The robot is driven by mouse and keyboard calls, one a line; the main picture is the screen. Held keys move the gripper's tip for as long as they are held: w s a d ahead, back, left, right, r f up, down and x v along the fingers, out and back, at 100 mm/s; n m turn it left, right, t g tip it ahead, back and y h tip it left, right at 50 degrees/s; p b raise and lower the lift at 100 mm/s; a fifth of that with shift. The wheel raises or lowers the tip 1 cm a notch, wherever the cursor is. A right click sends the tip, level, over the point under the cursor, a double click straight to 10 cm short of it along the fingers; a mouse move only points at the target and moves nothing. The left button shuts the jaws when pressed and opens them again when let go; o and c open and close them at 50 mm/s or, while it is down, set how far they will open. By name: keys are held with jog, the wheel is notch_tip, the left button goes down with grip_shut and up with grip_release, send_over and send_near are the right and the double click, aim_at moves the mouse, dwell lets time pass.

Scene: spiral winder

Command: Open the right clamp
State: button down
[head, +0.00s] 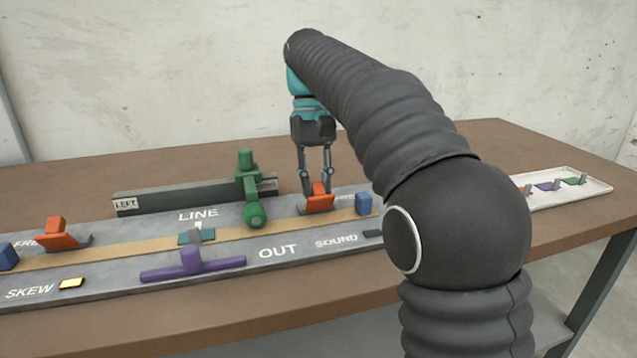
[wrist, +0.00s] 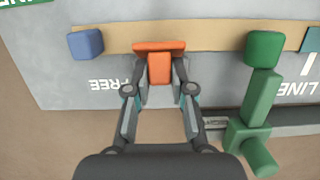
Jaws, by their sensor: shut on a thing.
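The right clamp (head: 320,203) is an orange piece with a raised block and a flat plate, at the right part of the grey panel, by the tan strip. It also shows in the wrist view (wrist: 159,46), where its plate lies over the strip's edge. My gripper (head: 316,190) points down at it, and in the wrist view my gripper (wrist: 159,78) has its fingers on both sides of the orange block, shut on it. The fingers hide part of the clamp's sides. The left clamp (head: 57,234) is a like orange piece at the panel's left.
A green post with a knob (head: 247,185) stands left of my gripper. A blue block (head: 363,204) is just right of the clamp. A purple T-shaped handle (head: 192,264) lies at the front. A white tray (head: 600,188) with small pieces is at the far right. Bare table (head: 440,148) lies behind.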

jog(key=c, duration=1)
grip_release()
jog(key=shift+w, duration=0.1)
